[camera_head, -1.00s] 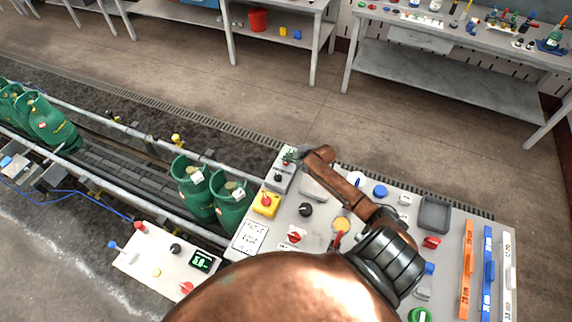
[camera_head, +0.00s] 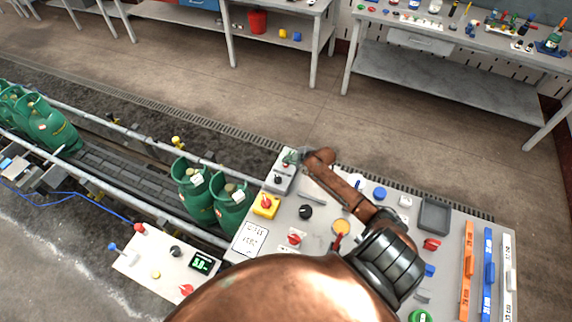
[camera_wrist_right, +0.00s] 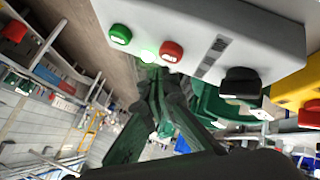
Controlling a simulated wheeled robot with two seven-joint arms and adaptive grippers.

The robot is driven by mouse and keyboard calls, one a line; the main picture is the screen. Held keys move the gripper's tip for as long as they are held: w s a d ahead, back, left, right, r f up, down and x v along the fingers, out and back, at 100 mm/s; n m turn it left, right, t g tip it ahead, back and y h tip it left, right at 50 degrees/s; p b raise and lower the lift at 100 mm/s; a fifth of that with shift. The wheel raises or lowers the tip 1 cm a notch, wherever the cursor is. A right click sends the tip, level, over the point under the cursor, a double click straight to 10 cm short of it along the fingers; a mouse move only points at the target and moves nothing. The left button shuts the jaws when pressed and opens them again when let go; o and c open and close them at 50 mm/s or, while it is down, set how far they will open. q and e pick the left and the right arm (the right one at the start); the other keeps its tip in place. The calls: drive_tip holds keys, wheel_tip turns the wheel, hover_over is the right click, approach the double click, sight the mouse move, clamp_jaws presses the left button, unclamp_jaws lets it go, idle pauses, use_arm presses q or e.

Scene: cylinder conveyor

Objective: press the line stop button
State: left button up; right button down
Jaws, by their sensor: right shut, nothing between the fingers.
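A small grey control box (camera_head: 279,184) stands at the far left corner of the sloping console. In the right wrist view the box (camera_wrist_right: 215,22) carries a green button (camera_wrist_right: 120,34), a lit pale green one (camera_wrist_right: 149,53), a red button (camera_wrist_right: 171,51) and a black knob (camera_wrist_right: 241,82). I cannot read the button labels. My right gripper (camera_head: 291,157) is at the box's far end, shut and empty. In the wrist view its fingertips (camera_wrist_right: 157,76) are close to the red button; I cannot tell if they touch. My left gripper is not in view.
The console (camera_head: 320,232) also has a yellow box with a red knob (camera_head: 266,204), several knobs and coloured levers. Green cylinders (camera_head: 230,203) stand on the conveyor (camera_head: 125,176) to the left. A second panel (camera_head: 150,268) is at front left. Benches (camera_head: 440,75) stand behind open floor.

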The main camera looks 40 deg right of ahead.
sight(287, 165)
drive_tip(key=shift+f, duration=0.1)
drive_tip(key=shift+f+b, duration=0.3)
drive_tip(key=shift+f, duration=0.05)
drive_tip(key=shift+f+b, duration=0.45)
drive_tip(key=shift+f, duration=0.05)
idle(0.9)
drive_tip(key=shift+r, duration=0.1)
drive_tip(key=shift+r+p, duration=0.8)
drive_tip(key=shift+r, duration=0.05)
wheel_tip(287, 165, up, 5)
drive_tip(key=p, duration=0.4)
drive_tip(key=shift+f, duration=0.2)
idle(0.6)
